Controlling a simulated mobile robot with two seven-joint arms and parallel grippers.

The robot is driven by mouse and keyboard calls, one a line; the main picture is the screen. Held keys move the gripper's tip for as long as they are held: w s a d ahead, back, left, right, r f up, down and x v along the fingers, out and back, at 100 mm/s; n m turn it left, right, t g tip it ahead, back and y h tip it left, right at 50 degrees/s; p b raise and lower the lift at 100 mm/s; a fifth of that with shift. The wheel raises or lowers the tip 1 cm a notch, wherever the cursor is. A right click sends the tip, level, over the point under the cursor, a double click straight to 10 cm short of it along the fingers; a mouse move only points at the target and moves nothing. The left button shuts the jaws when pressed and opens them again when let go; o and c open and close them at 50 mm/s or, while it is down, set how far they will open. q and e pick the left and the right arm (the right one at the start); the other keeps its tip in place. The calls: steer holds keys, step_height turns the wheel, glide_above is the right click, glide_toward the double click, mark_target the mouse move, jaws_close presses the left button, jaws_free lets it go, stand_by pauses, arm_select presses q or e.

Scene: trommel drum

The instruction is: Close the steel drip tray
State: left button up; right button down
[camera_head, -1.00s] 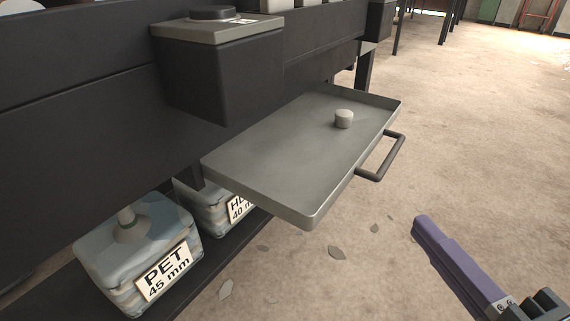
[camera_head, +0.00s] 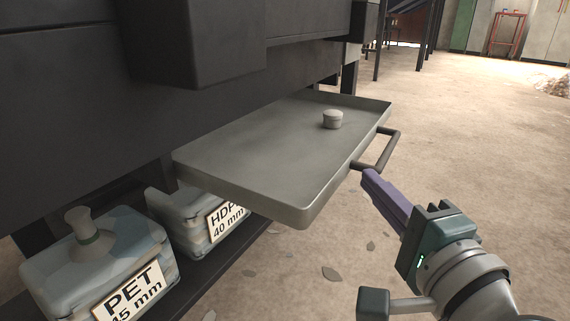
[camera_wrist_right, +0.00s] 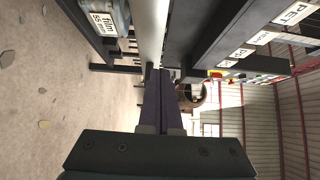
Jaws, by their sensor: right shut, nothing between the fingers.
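The steel drip tray (camera_head: 250,150) is a shallow grey tray sticking out from under the dark machine, pulled out. A dark bar handle (camera_head: 384,152) is on its outer side. My right gripper (camera_head: 368,178) has purple fingers, shut and empty. Its tips are close to the near end of the handle, beside the tray's outer wall; I cannot tell whether they touch. In the right wrist view the shut fingers (camera_wrist_right: 160,85) point at a pale surface edge. My left gripper is not in view.
A dark box (camera_head: 190,40) juts out above the tray. The floor (camera_head: 470,130) to the right is open, with a few leaves.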

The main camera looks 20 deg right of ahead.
steer(key=shift+w+a, duration=0.9)
steer(key=shift+a, duration=0.05)
